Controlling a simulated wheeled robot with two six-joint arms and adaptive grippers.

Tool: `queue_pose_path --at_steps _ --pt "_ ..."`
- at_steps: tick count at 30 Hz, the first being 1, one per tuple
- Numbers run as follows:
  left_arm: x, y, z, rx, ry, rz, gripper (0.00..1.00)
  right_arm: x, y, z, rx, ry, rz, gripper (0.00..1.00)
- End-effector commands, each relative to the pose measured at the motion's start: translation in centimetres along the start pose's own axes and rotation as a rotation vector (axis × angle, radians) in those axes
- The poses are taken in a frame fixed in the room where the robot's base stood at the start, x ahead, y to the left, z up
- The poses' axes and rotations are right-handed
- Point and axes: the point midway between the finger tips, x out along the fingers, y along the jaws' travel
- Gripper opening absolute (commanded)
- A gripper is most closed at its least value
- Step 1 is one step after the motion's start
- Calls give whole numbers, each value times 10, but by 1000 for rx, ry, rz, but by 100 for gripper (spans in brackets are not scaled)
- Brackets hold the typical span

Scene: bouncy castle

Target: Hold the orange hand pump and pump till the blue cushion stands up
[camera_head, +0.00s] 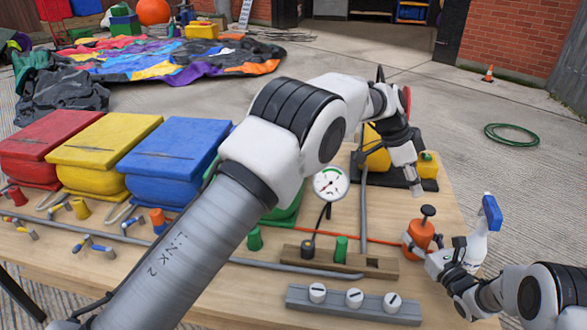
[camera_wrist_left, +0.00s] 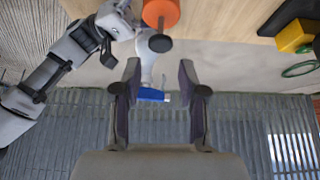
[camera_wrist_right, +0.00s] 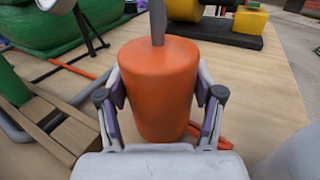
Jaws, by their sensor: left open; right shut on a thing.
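The orange hand pump (camera_head: 420,236) stands on the right of the table, with a dark knob (camera_head: 428,211) on its rod. My right gripper (camera_head: 428,256) is shut on the pump's body; in the right wrist view its fingers hug both sides of the orange body (camera_wrist_right: 157,90). My left gripper (camera_head: 414,186) is open and empty, higher than the knob and a little behind it. The left wrist view shows the knob (camera_wrist_left: 160,43) beyond its fingertips, not between them. The blue cushion (camera_head: 172,163) is box-shaped, about as tall as its yellow and red neighbours. My left arm stands right beside it.
The yellow (camera_head: 102,150) and red (camera_head: 45,145) cushions sit left of the blue one. A green cushion is mostly hidden behind my left arm. A white gauge (camera_head: 330,183) stands mid-table. A spray bottle (camera_head: 484,228) is close right of the pump. A three-knob strip (camera_head: 325,306) lies in front.

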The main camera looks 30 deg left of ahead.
Motion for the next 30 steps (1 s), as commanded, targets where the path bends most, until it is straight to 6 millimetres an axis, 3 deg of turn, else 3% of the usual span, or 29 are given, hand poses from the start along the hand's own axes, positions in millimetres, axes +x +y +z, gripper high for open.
queue_pose_path --at_steps 13,14,17,21,24,30 --pt "0 0 0 0 0 0 42 0 0 0 0 -1 0 10" --pt "0 0 0 0 0 0 35 0 0 0 0 -1 0 10" --pt "-11 -2 4 -6 42 7 0 0 0 0 0 -1 0 10" --pt "-51 -7 13 -18 222 22 0 0 0 0 0 0 0 10" --pt "-69 -9 16 -16 313 17 0 0 0 0 0 0 0 10" --pt "-71 -9 15 -12 326 16 0 0 0 0 0 -1 0 10"
